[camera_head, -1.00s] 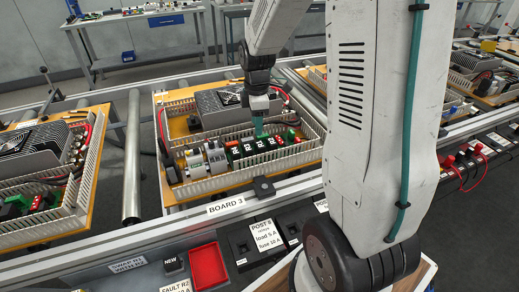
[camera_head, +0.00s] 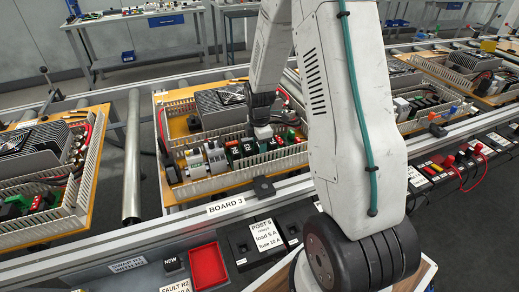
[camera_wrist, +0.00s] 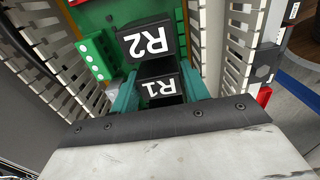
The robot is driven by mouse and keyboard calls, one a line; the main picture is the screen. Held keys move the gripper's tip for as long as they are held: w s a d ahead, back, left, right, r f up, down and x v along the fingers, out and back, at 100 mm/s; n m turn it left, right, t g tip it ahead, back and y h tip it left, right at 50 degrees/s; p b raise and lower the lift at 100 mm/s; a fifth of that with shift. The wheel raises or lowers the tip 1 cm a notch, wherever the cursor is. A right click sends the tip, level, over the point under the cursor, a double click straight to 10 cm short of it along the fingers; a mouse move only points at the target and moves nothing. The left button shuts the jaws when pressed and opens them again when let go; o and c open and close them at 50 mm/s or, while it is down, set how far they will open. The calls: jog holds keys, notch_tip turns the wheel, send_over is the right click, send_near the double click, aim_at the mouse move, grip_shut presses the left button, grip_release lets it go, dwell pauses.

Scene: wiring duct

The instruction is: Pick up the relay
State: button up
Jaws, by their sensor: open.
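Two black relays with white labels show in the wrist view: R2 (camera_wrist: 148,42) and, nearer to me, R1 (camera_wrist: 160,92). In the head view the row of black relays (camera_head: 240,150) sits inside the duct-framed board marked BOARD 3. My gripper (camera_wrist: 160,94) is open, with one teal finger on each side of R1; I cannot tell whether they touch it. R2 is just beyond the fingers. In the head view my gripper (camera_head: 262,132) is over the relay row and hides part of it.
White slotted wiring duct (camera_wrist: 235,40) walls both sides, close to the fingers. A green terminal block (camera_wrist: 94,55) stands left of R2. In front of the board are a red tray (camera_head: 208,266) and a NEW-marked slot (camera_head: 171,266). A FAULT R2 label (camera_head: 176,286) is below.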

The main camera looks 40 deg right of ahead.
jog(key=c, duration=0.6)
jog(key=shift+o, duration=0.3)
jog(key=shift+r, duration=0.15)
notch_tip(320, 180, up, 10)
jog(key=shift+f, duration=0.1)
jog(key=shift+r, duration=2)
